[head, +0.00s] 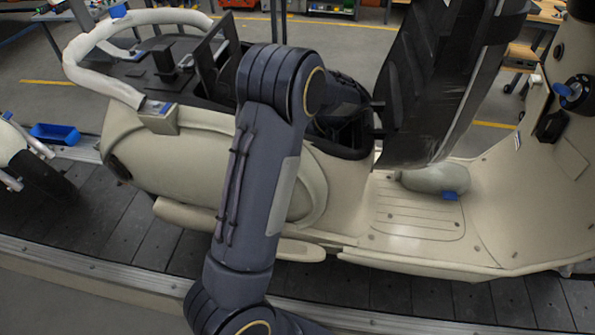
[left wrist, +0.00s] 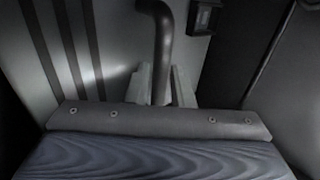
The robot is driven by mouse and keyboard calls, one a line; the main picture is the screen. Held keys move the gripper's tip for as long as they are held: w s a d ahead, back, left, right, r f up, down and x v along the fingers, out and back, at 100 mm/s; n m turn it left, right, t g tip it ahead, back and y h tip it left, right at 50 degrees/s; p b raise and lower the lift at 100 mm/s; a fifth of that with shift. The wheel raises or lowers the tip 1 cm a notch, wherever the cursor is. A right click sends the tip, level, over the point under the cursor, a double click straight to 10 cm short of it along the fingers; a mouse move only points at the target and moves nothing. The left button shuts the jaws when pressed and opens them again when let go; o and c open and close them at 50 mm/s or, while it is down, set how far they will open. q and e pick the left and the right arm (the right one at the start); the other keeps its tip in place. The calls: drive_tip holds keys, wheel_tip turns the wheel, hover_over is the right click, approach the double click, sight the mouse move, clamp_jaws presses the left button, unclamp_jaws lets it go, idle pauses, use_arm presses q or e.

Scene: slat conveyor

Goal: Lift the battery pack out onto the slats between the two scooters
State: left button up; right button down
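The battery pack is hidden in the head view, inside the seat compartment (head: 345,140) of the cream scooter (head: 170,155). My left arm comes up from the bottom and bends down into that compartment, hiding its gripper there. In the left wrist view a dark curved handle (left wrist: 162,40), apparently the pack's, runs down between the pale fingers of my left gripper (left wrist: 164,85). The fingers stand close on both sides of the handle and appear shut on it. A second scooter (head: 25,160) shows partly at the left edge. Dark slats (head: 105,225) lie between the scooters. My right gripper is not in view.
The raised black seat (head: 440,80) stands just right of the arm. A wrapped white rail (head: 95,75) curves over the scooter's rear. A grey rounded object (head: 435,178) lies on the footboard. A blue bin (head: 55,134) stands beyond the slats at left.

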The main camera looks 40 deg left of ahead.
use_arm(q)
drive_tip(key=shift+s+a+f, duration=0.1)
drive_tip(key=shift+f, duration=0.1)
clamp_jaws()
drive_tip(key=shift+r, duration=0.1)
drive_tip(key=shift+r, duration=0.15)
